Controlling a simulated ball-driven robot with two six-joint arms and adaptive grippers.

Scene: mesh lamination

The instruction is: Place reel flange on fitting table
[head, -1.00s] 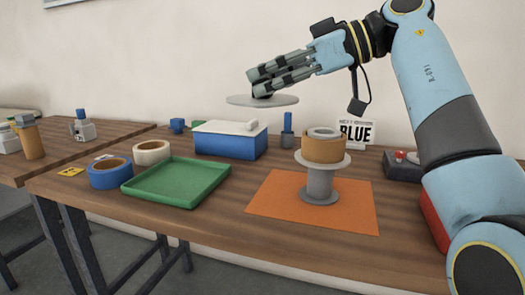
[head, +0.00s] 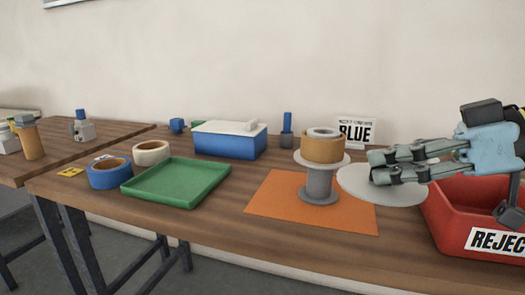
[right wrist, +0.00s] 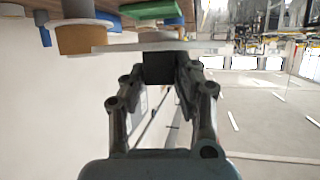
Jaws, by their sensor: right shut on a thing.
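The reel flange (head: 352,186) is a thin light-grey disc. My right gripper (head: 376,168) is shut on it, and it hangs in the air, slightly tilted, just right of the grey stand (head: 319,184). In the right wrist view the fingers (right wrist: 160,70) close on a dark block (right wrist: 158,62) at the flange's middle. The fingers hide part of the flange in the head view. The grey stand carries a brown roll (head: 322,151) on its top plate and stands on an orange mat (head: 275,200) on the wooden table (head: 235,235). My left gripper is not in view.
A red reject bin (head: 440,222) is under my right gripper at the right. A sign reading BLUE (head: 357,131), a blue box (head: 230,144), a green tray (head: 178,184) and tape rolls (head: 110,175) stand further left and back. The table's front middle is clear.

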